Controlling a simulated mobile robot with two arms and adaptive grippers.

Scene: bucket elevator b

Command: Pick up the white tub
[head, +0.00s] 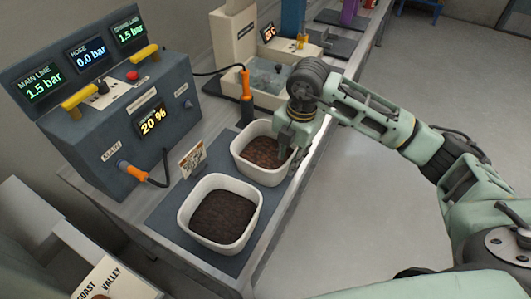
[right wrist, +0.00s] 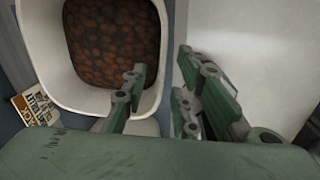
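Two white tubs stand on a dark mat on the bench in the head view. The far tub (head: 244,163) holds reddish-brown lumps, and the near tub (head: 186,217) holds dark brown, soil-like material. My right gripper (head: 292,143) is at the right rim of the far tub, pointing down. In the right wrist view, the far tub (right wrist: 55,70) fills the left side. There my right gripper (right wrist: 164,75) is open, one finger over the tub's inside and the other outside its wall. Whether either finger touches the wall is unclear. My left gripper is not in view.
A small sign (head: 191,158) stands left of the tubs. A dark control box (head: 130,115) with displays and yellow handles is behind it. An orange-handled tool (head: 246,90) and a clear-sided basin (head: 268,80) are beyond the far tub. Open floor lies right of the bench.

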